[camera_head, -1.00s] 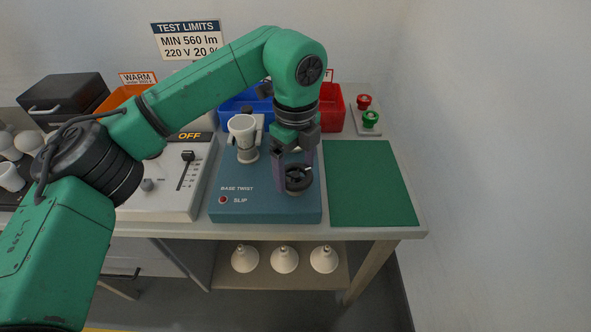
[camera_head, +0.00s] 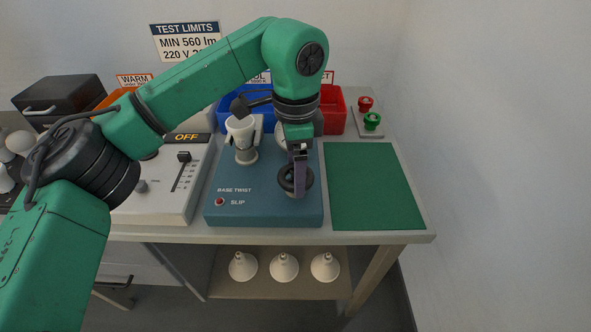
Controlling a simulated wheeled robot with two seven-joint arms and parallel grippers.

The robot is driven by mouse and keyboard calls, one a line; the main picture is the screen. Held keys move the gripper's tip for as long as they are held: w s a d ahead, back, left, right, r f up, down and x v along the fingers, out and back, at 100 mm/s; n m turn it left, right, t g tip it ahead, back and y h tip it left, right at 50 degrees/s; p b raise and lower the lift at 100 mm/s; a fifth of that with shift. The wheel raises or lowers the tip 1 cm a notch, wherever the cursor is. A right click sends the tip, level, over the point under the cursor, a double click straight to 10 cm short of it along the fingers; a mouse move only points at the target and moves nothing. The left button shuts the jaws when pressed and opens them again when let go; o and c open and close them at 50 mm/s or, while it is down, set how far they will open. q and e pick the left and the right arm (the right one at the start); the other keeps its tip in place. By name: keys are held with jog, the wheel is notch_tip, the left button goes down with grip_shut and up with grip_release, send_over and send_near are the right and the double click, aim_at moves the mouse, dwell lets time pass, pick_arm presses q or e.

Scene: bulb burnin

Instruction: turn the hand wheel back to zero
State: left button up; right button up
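The dark round hand wheel (camera_head: 283,178) stands on the right part of the blue "BASE TWIST" box (camera_head: 262,212). My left gripper (camera_head: 299,190) points down at the wheel from above. One purple-grey finger crosses in front of the wheel's near side and covers part of it. The fingers line up edge-on to the camera, so the far finger is hidden. I cannot tell whether they press on the wheel. The wheel's mark and any zero mark are not visible. My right gripper is not in view.
A white socket holder (camera_head: 243,140) stands on the box, left of the wheel. The grey panel with an "OFF" display (camera_head: 187,138) is to the left. A bare green mat (camera_head: 372,187) lies to the right. Blue (camera_head: 232,105) and red (camera_head: 333,118) bins stand behind.

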pick_arm(q)
jog(key=shift+w+r+n, duration=0.1)
jog(key=shift+r+n, duration=0.05)
jog(key=shift+n, duration=0.75)
jog(key=o, duration=1.1)
jog(key=shift+c, duration=0.2)
notch_tip(320, 180, up, 14)
jog(key=p, duration=0.2)
jog(key=shift+r, duration=0.25)
